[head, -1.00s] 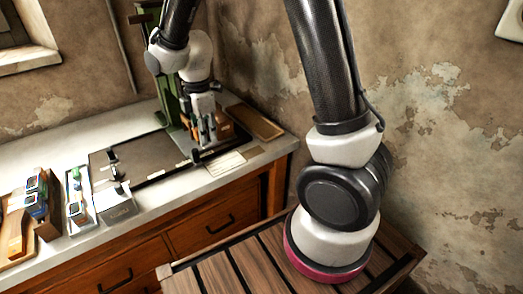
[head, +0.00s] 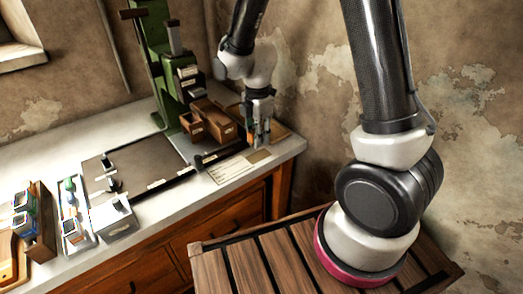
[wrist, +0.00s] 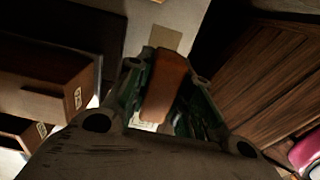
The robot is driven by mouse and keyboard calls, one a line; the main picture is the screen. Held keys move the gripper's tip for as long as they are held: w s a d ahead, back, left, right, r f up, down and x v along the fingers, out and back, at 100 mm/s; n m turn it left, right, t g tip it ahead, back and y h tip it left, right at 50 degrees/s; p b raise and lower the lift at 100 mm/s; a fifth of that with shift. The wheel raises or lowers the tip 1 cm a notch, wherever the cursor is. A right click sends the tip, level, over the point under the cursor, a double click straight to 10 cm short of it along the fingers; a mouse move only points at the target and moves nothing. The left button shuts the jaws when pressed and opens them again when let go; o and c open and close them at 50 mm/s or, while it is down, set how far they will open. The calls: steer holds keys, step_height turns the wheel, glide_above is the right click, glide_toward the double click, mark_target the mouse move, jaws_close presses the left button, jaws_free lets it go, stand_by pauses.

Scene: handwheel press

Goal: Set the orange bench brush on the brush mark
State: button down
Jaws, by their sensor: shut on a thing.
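The orange bench brush (wrist: 167,88) shows in the wrist view as an orange-brown block between the two fingers. My gripper (wrist: 165,95) is shut on it. In the head view my gripper (head: 260,138) points down over the right end of the bench, right of the wooden drawer boxes, and the brush can hardly be made out there. A pale card (head: 232,172) with a tan patch (head: 260,156), perhaps the brush mark, lies by the front edge just below the gripper. The tan patch also shows in the wrist view (wrist: 166,40), beyond the brush's end.
The green press (head: 158,60) and wooden drawer boxes (head: 212,121) stand close left of my gripper. A black bar (head: 165,184) runs along the dark mat's front. A tan tray (head: 285,136) lies behind the gripper. Several small devices stand at the left.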

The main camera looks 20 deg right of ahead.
mark_target(258, 157)
steer(key=shift+f, duration=2.75)
steer(key=shift+f, duration=0.2)
steer(key=c, duration=1.3)
jaws_free()
steer(key=shift+f, duration=0.15)
step_height(258, 157, up, 13)
steer(key=shift+f, duration=0.1)
steer(key=s+d+r+m+t, duration=0.2)
steer(key=s+d+r+m, duration=0.65)
steer(key=r+m, duration=0.3)
steer(key=s+d+r+m, duration=0.1)
steer(key=s+d+m, duration=0.1)
steer(key=s+m, duration=0.1)
steer(key=s+d+r+m+t, duration=0.1)
steer(key=s+d+r+m, duration=0.1)
steer(key=s+m, duration=0.1)
steer(key=s+d+r+m+t, duration=0.1)
steer(key=s+d+r+m, duration=0.1)
steer(key=s+m, duration=0.2)
steer(key=shift+s+d+r, duration=0.2)
steer(key=shift+s+r, duration=0.05)
steer(key=shift+s, duration=0.05)
